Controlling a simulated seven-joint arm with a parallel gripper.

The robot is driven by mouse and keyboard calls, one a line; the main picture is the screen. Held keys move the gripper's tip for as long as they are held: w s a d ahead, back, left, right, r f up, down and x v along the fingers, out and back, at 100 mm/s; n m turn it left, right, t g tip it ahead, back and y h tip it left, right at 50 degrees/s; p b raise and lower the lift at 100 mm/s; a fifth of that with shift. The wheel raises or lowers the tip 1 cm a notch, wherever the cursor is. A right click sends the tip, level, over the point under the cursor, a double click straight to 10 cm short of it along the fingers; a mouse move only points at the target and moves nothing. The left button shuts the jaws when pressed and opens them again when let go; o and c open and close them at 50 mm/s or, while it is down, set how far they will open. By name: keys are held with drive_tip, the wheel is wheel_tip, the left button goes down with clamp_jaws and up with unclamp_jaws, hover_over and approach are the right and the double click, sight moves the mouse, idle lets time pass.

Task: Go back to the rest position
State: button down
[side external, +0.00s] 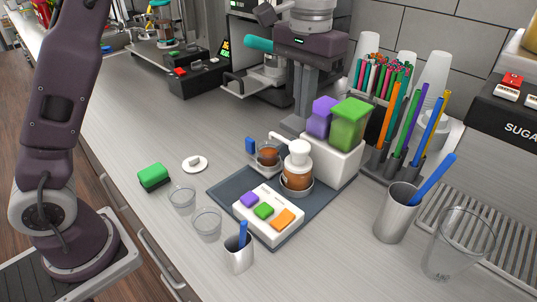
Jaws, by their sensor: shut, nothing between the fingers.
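My gripper (299,112) hangs pointing down at the upper middle of the side external view. Its grey fingers are together and hold nothing. They are above and behind the white block (343,161) that holds a purple-lidded container (321,119) and a green container (349,126). The fingers overlap the coffee machine in the picture, and I cannot tell the distance between them.
A dark mat (228,190) bears a white pad (270,229) with coloured buttons and a white-topped jar (297,168). Clear cups (207,223), metal cups (396,213), a pen and straw rack, and a glass (458,243) stand around. The left counter has free room.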

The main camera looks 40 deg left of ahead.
drive_tip(key=s+a+r+t, duration=0.2)
drive_tip(key=s+a+r, duration=0.35)
drive_tip(key=s, duration=0.55)
drive_tip(key=s+a+f+t, duration=0.1)
drive_tip(key=s+a+f, duration=0.1)
drive_tip(key=s, duration=0.5)
drive_tip(key=s+a+f+t, duration=0.1)
drive_tip(key=s+f, duration=0.3)
drive_tip(key=s, duration=0.4)
drive_tip(key=shift+a+f+t, duration=0.15)
drive_tip(key=shift+a+t, duration=0.2)
drive_tip(key=shift+t, duration=0.45)
